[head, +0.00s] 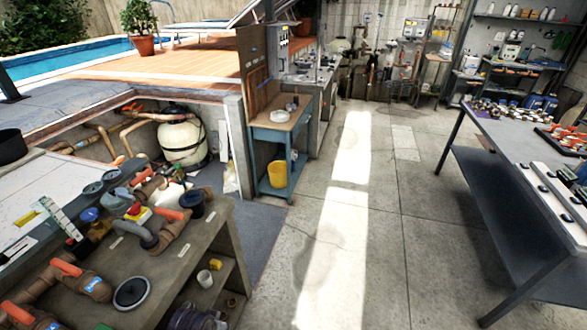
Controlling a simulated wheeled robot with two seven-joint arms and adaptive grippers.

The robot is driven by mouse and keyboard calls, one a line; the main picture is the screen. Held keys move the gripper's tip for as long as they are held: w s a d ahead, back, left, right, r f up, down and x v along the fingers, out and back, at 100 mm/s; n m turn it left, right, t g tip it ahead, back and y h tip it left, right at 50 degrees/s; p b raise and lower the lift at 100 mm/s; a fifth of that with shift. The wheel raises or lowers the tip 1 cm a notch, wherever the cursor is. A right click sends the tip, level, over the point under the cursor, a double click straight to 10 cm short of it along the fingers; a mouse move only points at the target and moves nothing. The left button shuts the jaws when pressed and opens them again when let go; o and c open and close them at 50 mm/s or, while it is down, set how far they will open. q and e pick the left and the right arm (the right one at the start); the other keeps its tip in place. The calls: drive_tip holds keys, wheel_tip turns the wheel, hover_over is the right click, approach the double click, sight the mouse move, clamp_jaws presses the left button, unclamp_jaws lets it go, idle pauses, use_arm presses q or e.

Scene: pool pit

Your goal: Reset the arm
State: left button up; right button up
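Neither my left nor my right gripper can be made out in the head view, and no arm is clearly in sight. The task names no other object.
A workbench with pipes and orange-handled valves (190,250) fills the lower left. A grey table (480,135) with small parts stands at right. A blue cart (282,134) with a yellow bucket (277,174) stands mid-left. The concrete floor (380,230) between is clear.

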use_arm(q)
drive_tip(key=s+a+f+g+b, duration=0.15)
drive_tip(key=s+f, duration=0.25)
drive_tip(key=f, duration=1.2)
drive_tip(key=s+f+b, duration=0.3)
drive_tip(key=s+f, duration=0.1)
drive_tip(key=f, duration=1.1)
drive_tip(key=s+a+f+b, duration=0.1)
drive_tip(key=s+a+f, duration=0.1)
drive_tip(key=s+f, duration=0.6)
drive_tip(key=s+a+f+b, duration=0.1)
drive_tip(key=s+f+b, duration=0.1)
drive_tip(key=s+f, duration=0.7)
drive_tip(key=shift+s+a+f, duration=0.3)
drive_tip(key=shift+s+a, duration=0.05)
drive_tip(key=shift+s, duration=0.4)
drive_tip(key=shift+g, duration=0.25)
